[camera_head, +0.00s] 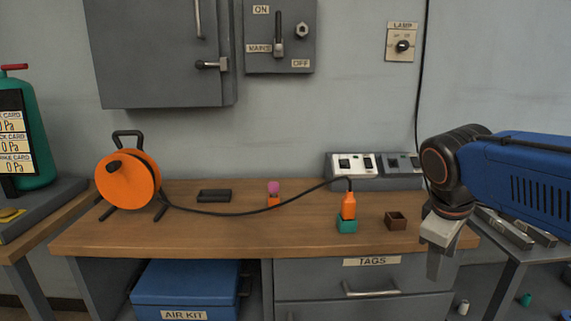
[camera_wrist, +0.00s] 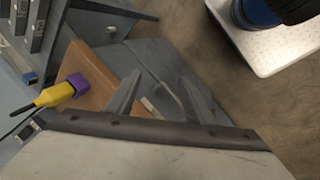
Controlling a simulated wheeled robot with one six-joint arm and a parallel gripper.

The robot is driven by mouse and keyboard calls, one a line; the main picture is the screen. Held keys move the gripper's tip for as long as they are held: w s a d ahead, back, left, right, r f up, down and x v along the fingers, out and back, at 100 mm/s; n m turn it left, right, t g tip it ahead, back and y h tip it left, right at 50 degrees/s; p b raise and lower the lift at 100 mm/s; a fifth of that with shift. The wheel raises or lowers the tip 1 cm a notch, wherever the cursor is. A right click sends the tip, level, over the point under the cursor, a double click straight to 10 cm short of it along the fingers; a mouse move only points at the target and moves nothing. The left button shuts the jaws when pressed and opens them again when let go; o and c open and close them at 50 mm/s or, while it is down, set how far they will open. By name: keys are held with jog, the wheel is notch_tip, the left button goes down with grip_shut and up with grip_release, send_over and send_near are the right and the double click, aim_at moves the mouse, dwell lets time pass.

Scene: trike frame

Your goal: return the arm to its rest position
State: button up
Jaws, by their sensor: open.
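My blue arm comes in from the right edge. In the wrist view both fingers of my gripper (camera_wrist: 160,84) are spread apart with nothing between them. The gripper is clear of the orange plug (camera_head: 348,206), which stands upright in a teal block (camera_head: 347,226) on the bench. In the wrist view the plug (camera_wrist: 54,95) looks yellow and its block (camera_wrist: 78,84) purple.
The wooden bench (camera_head: 240,235) carries an orange cable reel (camera_head: 128,181), a black bar (camera_head: 214,196), a pink-topped item (camera_head: 274,192), a brown open box (camera_head: 396,221) and a grey socket unit (camera_head: 352,170). A black cable runs from the reel. A side table (camera_head: 515,250) stands right.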

jog(key=s+a+f+m+t+y, duration=0.2)
jog(key=s+a+f+m, duration=0.1)
jog(key=s+f+m, duration=0.4)
notch_tip(320, 180, down, 3)
jog(key=shift+s+m+y, duration=0.4)
jog(key=shift+s, duration=0.75)
